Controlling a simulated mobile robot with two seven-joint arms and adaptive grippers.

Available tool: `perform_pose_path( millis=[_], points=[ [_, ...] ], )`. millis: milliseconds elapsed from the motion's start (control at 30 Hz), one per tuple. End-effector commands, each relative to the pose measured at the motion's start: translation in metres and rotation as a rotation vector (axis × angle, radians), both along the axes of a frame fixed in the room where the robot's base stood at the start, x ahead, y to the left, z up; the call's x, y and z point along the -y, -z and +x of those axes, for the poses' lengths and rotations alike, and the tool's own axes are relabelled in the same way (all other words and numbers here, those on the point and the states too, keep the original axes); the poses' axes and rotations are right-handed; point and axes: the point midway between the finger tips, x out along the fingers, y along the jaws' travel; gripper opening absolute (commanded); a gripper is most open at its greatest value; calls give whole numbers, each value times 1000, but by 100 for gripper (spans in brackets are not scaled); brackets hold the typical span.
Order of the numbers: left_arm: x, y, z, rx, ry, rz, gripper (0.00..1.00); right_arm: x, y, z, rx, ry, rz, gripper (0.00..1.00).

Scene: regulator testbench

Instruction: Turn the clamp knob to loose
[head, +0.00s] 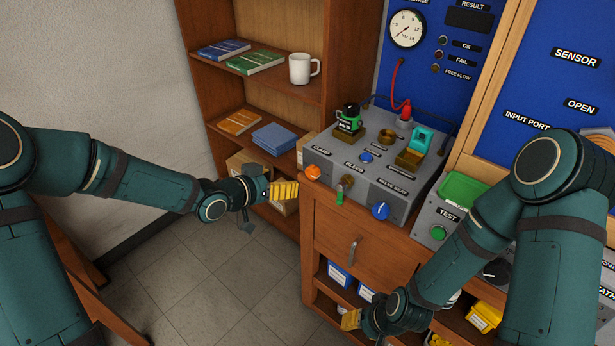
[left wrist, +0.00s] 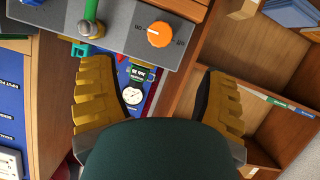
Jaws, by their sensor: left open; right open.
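The orange clamp knob (head: 313,172) is on the front left of the grey test bench (head: 335,160), under the CLAMP label.
A green-handled lever (head: 340,194) and a blue knob (head: 381,211) sit on the bench front, right of the clamp knob. A wooden shelf (head: 268,85) with books and a white mug (head: 304,68) stands behind. Floor (head: 215,290) is clear left of the cabinet.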

Motion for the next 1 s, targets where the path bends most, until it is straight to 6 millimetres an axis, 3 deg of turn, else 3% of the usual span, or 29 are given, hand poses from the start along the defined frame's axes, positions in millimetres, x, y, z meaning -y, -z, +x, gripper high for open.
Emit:
perform_pose_path(
  millis=[500,700,1000],
  points=[
    [59,38,67,-2,1,1,75,1,25,5,11,3,-3,47],
    [69,44,80,-3,0,0,75,1,27,6,13,4,-3,47],
    [71,45,82,-2,0,0,75,1,27,6,14,3,-3,47]
  ],
)
